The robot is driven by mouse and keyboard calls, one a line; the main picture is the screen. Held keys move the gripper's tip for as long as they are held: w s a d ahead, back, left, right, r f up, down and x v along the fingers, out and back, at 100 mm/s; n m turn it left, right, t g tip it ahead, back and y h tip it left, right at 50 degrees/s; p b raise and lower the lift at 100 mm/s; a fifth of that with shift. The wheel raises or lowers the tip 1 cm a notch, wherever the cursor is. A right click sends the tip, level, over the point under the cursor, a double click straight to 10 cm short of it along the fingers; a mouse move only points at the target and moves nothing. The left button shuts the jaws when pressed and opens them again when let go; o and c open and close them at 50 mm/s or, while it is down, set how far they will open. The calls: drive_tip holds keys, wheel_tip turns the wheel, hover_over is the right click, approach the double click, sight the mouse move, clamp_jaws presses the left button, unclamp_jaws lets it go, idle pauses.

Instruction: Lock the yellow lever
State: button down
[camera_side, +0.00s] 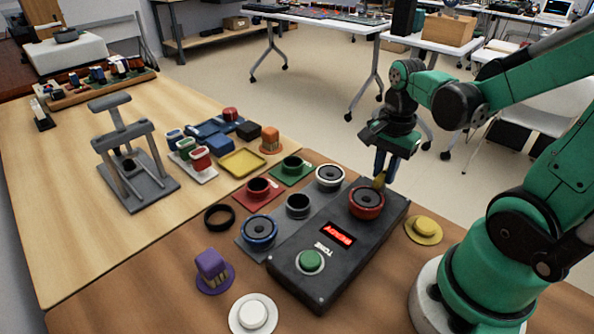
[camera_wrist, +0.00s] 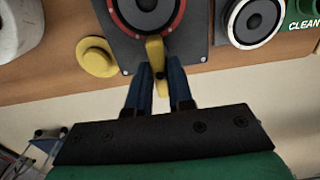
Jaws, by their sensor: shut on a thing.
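The yellow lever (camera_side: 380,179) sits at the far edge of the red-ringed speaker (camera_side: 367,202) on the dark test box (camera_side: 335,245). In the wrist view the lever (camera_wrist: 155,49) runs from the red ring (camera_wrist: 148,12) down between my fingers. My gripper (camera_side: 383,174) is shut on the lever, with its blue fingers on either side of it. It also shows in the wrist view (camera_wrist: 159,75).
A yellow knob-like piece (camera_side: 424,228) stands right of the box, and a green button (camera_side: 310,261) is at the box's near end. A grey press (camera_side: 130,160) stands farther left.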

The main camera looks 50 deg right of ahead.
sight(384, 172)
idle(0.3)
drive_tip(key=c, duration=0.8)
unclamp_jaws()
drive_tip(key=shift+r, duration=0.15)
drive_tip(key=shift+r, duration=2.7)
